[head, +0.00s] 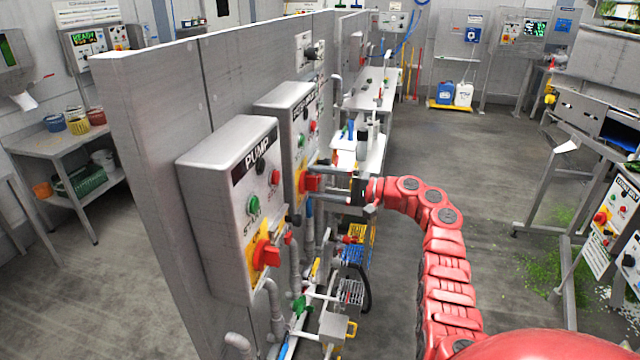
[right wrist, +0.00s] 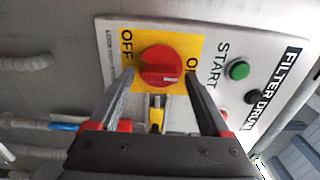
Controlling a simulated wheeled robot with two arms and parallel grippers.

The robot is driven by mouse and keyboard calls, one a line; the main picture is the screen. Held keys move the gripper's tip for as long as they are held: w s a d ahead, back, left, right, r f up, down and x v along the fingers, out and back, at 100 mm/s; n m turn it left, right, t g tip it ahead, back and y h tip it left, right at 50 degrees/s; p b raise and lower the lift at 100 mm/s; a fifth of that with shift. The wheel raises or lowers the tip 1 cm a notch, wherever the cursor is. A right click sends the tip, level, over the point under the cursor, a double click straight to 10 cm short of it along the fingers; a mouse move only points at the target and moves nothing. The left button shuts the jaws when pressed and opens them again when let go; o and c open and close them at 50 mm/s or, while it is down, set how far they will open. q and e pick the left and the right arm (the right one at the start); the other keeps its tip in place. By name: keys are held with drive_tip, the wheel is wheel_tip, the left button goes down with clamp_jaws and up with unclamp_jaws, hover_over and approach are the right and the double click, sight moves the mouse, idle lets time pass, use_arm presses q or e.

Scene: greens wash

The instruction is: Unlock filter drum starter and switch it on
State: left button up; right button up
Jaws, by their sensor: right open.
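The filter drum starter (head: 290,103) is a grey wall box behind the pump box in the head view; its panel (right wrist: 222,50) fills the upper right wrist view. Its red rotary switch (right wrist: 160,66) sits on a yellow plate marked OFF and, partly hidden, O-. A white mark shows on the knob; I cannot tell its setting. My right gripper (right wrist: 160,75) is open, its fingers on either side of the switch; contact is unclear. In the head view the gripper (head: 322,183) reaches the box from the right. A yellow item (right wrist: 157,114) shows between the fingers; I cannot tell whether it is a lock.
The green start button (right wrist: 238,70) and a dark button (right wrist: 253,97) are beside the switch. The pump box (head: 235,210) with its own red switch stands nearer on the same wall. Pipes and valves (head: 300,305) run below. Open floor (head: 450,130) lies to the right.

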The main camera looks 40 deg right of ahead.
drive_tip(key=b+v, duration=0.6)
drive_tip(key=v, duration=1.1)
drive_tip(key=shift+s, duration=0.25)
drive_tip(key=shift+d, duration=0.15)
